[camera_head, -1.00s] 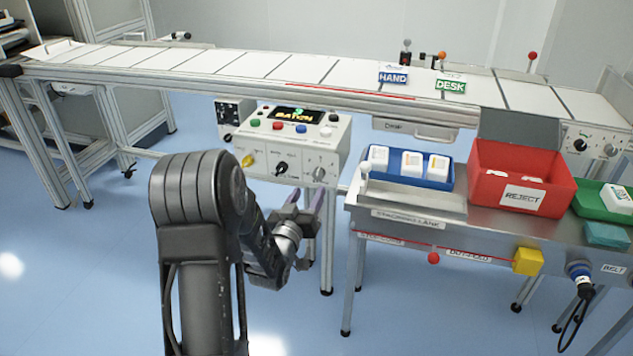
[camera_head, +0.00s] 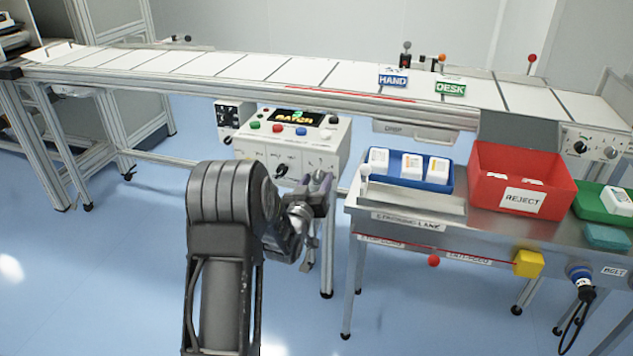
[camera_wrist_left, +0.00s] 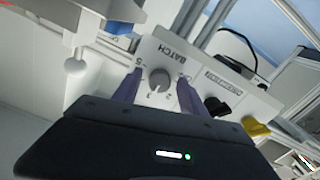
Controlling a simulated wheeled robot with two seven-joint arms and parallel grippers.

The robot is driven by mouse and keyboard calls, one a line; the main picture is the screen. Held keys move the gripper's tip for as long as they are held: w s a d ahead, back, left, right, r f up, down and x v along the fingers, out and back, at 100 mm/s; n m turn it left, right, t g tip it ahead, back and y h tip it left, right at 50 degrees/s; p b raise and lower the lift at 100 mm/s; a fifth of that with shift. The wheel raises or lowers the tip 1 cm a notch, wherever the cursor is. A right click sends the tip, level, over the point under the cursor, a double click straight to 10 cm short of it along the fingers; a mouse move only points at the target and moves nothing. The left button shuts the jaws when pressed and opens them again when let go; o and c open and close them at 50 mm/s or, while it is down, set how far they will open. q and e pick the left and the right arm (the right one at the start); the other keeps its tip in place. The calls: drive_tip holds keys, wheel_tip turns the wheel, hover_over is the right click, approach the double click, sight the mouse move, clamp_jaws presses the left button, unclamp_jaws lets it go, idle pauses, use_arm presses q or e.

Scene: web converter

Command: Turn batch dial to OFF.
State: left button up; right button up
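The batch dial is a grey round knob (camera_wrist_left: 159,79) on the front of a white control box, below the printed word BATCH in the left wrist view. Small numbers surround it; I cannot surely read its setting, and the fingers may cover some marks. My left gripper (camera_wrist_left: 157,92) is open, with one finger on each side of the dial and small gaps showing. In the head view my left gripper (camera_head: 318,183) is at the right of the control box (camera_head: 255,148) front and hides the dial. My right gripper is not in view.
A black knob (camera_wrist_left: 216,106) and a yellow knob (camera_wrist_left: 256,127) sit beside the dial. The box top has coloured buttons and a lit display (camera_head: 297,117). The conveyor (camera_head: 250,68) runs above. A steel table (camera_head: 480,225) with a red reject bin (camera_head: 485,180) stands close on the right.

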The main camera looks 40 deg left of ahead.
use_arm(q)
clamp_jaws()
idle(0.3)
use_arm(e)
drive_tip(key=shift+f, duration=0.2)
use_arm(q)
drive_tip(key=n+b, duration=0.1)
drive_tip(key=b, duration=0.1)
drive_tip(key=shift+f+n+b, duration=0.2)
drive_tip(key=shift+n+b, duration=0.15)
drive_tip(key=shift+n, duration=0.05)
drive_tip(key=n+b, duration=0.8)
drive_tip(key=b, duration=0.2)
drive_tip(key=shift+n, duration=0.3)
drive_tip(key=n+b, duration=0.6)
drive_tip(key=b, duration=0.1)
drive_tip(key=shift+b, duration=0.35)
drive_tip(key=shift+n+b, duration=1.2)
drive_tip(key=shift+r+n+b, duration=0.2)
drive_tip(key=shift+n+b, duration=0.4)
drive_tip(key=shift+n, duration=0.1)
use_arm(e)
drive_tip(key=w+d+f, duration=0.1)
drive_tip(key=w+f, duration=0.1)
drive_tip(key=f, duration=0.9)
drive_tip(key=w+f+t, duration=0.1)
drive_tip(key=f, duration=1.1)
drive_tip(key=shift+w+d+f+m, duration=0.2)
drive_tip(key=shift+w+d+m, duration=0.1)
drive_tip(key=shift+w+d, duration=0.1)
